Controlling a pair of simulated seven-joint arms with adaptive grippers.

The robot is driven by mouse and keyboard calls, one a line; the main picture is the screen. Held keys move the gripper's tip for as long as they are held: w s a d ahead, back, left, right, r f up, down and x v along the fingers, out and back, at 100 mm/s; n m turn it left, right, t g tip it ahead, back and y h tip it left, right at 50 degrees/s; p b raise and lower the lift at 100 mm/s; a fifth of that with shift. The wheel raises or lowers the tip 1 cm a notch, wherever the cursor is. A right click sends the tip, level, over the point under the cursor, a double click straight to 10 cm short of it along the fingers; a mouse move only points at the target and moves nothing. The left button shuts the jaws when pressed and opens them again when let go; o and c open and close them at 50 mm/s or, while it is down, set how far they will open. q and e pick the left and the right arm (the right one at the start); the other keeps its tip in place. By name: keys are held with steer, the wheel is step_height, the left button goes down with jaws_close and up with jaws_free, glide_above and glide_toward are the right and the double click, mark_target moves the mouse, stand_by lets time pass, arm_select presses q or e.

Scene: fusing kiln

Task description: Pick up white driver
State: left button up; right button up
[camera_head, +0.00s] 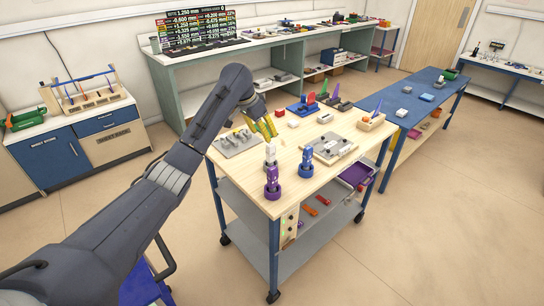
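A small white upright piece, which looks like the white driver (270,151), stands near the left front part of the wooden cart top (250,186). A purple upright piece (272,175) in a dark ring stands just in front of it, and a blue one (306,158) stands to its right. My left arm reaches in from the left, and its gripper (264,124) is over the cart's left side, behind and above the white piece and apart from it. Yellowish parts show at the gripper, but whether its fingers are open is too small to tell. My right gripper is out of view.
A grey plate with small parts (236,142) lies at the cart's left, and another grey plate (328,148) lies right of the blue piece. A blue tray (302,108) and a wooden block with tools (371,121) stand farther back.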

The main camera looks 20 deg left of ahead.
mark_target(273, 152)
arm_select(q)
steer(key=shift+x, duration=6.6)
steer(key=shift+o, duration=0.2)
steer(key=shift+w+a, duration=0.1)
steer(key=shift+w, duration=0.05)
steer(key=shift+r, duration=0.1)
jaws_close()
